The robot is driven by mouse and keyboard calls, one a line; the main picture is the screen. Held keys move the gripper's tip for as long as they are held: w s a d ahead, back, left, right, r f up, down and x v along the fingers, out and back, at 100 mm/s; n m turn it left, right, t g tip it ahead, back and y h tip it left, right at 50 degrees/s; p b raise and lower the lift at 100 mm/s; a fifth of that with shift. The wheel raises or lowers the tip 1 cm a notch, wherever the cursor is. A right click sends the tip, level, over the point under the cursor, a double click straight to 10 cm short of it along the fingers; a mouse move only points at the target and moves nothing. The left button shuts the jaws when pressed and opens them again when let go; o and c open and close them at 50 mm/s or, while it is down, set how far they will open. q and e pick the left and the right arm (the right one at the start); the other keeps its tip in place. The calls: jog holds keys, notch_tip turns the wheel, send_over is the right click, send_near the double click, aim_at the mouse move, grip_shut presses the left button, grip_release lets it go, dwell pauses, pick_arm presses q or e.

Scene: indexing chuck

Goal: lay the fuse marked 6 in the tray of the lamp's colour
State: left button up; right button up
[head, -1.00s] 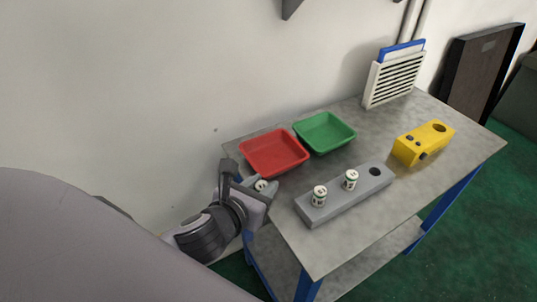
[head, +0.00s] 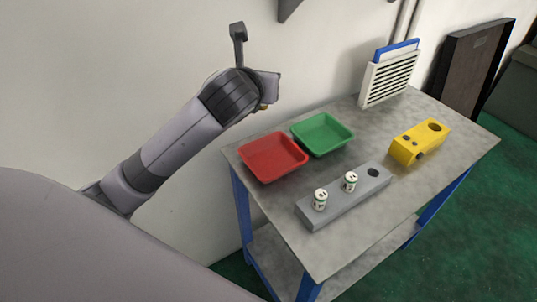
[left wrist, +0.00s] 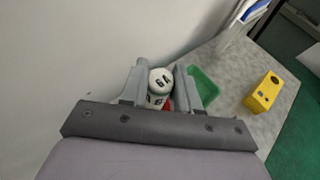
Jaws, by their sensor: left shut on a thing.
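My left gripper (head: 266,92) is raised above and behind the red tray (head: 246,168), near the wall. The head view mostly hides this fuse. The green tray (head: 323,149) stands right of the red one; both look empty. Two other white-and-green fuses, a near one (head: 320,201) and a far one (head: 350,182), stand upright in the grey block (head: 338,203). I see no clearly lit lamp. My right gripper is not in view.
The grey block has one empty dark hole (head: 373,173) at its right end. A yellow box (head: 419,142) with a dark round top and small knobs stands at the right. A white louvred unit (head: 389,79) stands at the back. The table (head: 300,262) has bare room in front.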

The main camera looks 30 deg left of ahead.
pick_arm(q)
notch_tip(320, 180, down, 19)
jog(key=b, duration=0.3)
jog(key=shift+r, duration=0.15)
grip_shut()
jog(key=o, duration=1.1)
grip_release()
jog(key=p+v, duration=0.1)
jog(key=v, duration=1.1)
jog(key=shift+r, duration=0.1)
